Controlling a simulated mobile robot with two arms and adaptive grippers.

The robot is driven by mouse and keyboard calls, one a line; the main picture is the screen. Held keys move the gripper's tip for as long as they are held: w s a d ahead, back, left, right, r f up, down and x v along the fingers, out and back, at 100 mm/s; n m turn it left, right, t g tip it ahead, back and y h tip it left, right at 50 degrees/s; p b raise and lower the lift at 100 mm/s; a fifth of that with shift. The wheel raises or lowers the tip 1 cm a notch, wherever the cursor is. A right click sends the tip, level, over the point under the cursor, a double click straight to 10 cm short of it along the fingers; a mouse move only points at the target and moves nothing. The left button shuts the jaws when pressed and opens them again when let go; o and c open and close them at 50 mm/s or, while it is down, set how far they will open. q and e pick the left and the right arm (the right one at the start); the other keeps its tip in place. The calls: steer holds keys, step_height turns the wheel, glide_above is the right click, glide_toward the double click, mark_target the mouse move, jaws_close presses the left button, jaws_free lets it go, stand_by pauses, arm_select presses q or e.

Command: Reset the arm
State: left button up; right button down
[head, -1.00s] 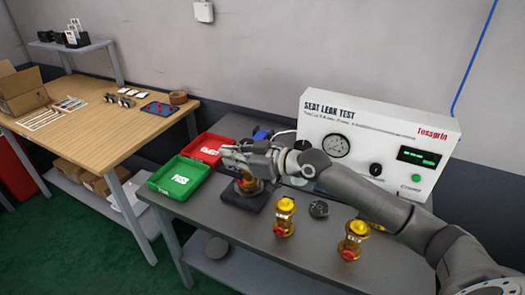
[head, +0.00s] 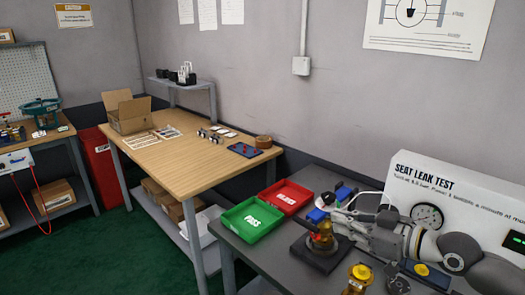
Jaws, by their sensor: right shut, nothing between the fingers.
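My right gripper (head: 342,221) is at the right of the bench, coming in from the right edge. Its fingers are shut and point left, just right of a brass valve (head: 322,238) with a red part. The valve stands upright on a dark square base (head: 318,256). I cannot tell whether the fingertips touch it. My forearm covers part of the bench and of the white seat leak test box (head: 450,188). My left gripper is out of view.
A green PASS tray (head: 250,219) and a red tray (head: 288,197) sit left of the valve. Another brass valve with a yellow top (head: 358,277) stands in front. A wooden table (head: 190,170) with an open carton (head: 129,113) stands further left.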

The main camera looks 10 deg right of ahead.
steer(key=s+a+f+g+h, duration=0.1)
steer(key=s+a+f, duration=0.25)
steer(key=f, duration=0.25)
steer(key=s+a+f+g, duration=0.2)
steer(key=s+f, duration=0.2)
steer(key=f, duration=0.2)
steer(key=s+a+f+g+h, duration=0.1)
steer(key=s+a+f, duration=0.25)
steer(key=f, duration=0.25)
steer(key=s+d+f+m+g+h, duration=0.25)
steer(key=s+f, duration=0.25)
steer(key=s, duration=0.4)
steer(key=s+d+f+m+g+h, duration=0.2)
steer(key=s+f+m+h, duration=0.2)
steer(key=s, duration=0.4)
step_height(320, 180, down, 26)
steer(key=s+g, duration=0.1)
steer(key=s, duration=0.1)
steer(key=s+d+f+g, duration=0.1)
steer(key=s+d+f, duration=0.2)
steer(key=s+f, duration=1.3)
steer(key=shift+s+f, duration=0.4)
steer(key=shift+f, duration=0.1)
